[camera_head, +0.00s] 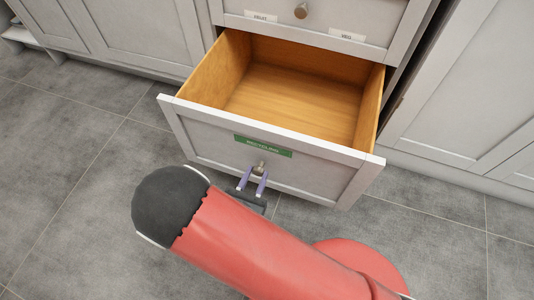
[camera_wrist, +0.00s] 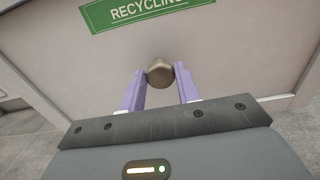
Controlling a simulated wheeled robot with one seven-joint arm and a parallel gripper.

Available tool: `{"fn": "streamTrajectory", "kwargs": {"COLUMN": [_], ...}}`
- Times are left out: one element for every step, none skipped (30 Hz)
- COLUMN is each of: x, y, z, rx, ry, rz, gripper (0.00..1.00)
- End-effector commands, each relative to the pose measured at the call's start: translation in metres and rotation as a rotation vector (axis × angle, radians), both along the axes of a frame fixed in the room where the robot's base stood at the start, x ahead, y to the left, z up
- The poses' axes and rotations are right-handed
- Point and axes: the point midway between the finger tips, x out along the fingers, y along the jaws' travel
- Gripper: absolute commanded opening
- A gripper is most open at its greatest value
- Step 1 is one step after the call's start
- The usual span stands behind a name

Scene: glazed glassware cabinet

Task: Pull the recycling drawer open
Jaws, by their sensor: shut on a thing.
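The recycling drawer (camera_head: 340,180) is pulled well out of the cabinet, and its empty wooden inside shows. Its grey front bears a green RECYCLING label (camera_head: 263,146), which also shows in the wrist view (camera_wrist: 140,12). A round metal knob (camera_wrist: 160,73) sits below the label. My gripper (camera_head: 253,178) is at the drawer front, with its two purple fingers on either side of the knob, shut on it. In the head view my arm is in front of the drawer's lower left part and hides some of the floor.
A shut drawer (camera_head: 320,22) with a round knob and small white labels is right above the open one. Grey cabinet doors (camera_head: 135,30) stand to the left and more (camera_head: 470,90) to the right. The grey tiled floor (camera_head: 70,170) is clear at left.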

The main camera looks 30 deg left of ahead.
Motion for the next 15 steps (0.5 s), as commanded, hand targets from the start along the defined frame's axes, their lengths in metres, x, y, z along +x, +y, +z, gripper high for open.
{"fn": "streamTrajectory", "kwargs": {"x": [-0.01, -0.015, -0.021, -0.024, -0.027, -0.032, -0.034, -0.036, -0.039, -0.04, -0.041, -0.042, -0.042, -0.042, -0.042], "y": [-0.003, -0.004, -0.005, -0.006, -0.007, -0.008, -0.009, -0.009, -0.01, -0.01, -0.011, -0.011, -0.011, -0.011, -0.011], "z": [-0.001, -0.001, -0.001, -0.001, -0.001, -0.001, -0.001, -0.001, -0.001, -0.001, -0.001, -0.001, -0.001, -0.001, -0.001], "rx": [-0.003, -0.002, -0.002, -0.002, -0.002, -0.002, -0.003, -0.002, -0.002, -0.001, -0.001, -0.001, -0.001, -0.001, -0.001], "ry": [0.002, 0.001, 0.001, 0.001, 0.001, 0.001, 0.002, 0.001, 0.001, 0.002, 0.001, 0.001, 0.001, 0.001, 0.001], "rz": [0.001, 0.0, 0.001, 0.0, -0.001, -0.001, -0.001, -0.001, -0.002, -0.002, -0.002, -0.002, -0.002, -0.002, -0.002], "gripper": [0.0, 0.0, 0.0, 0.0, 0.0, 0.0, 0.0, 0.0, 0.0, 0.0, 0.0, 0.0, 0.0, 0.0, 0.0]}}
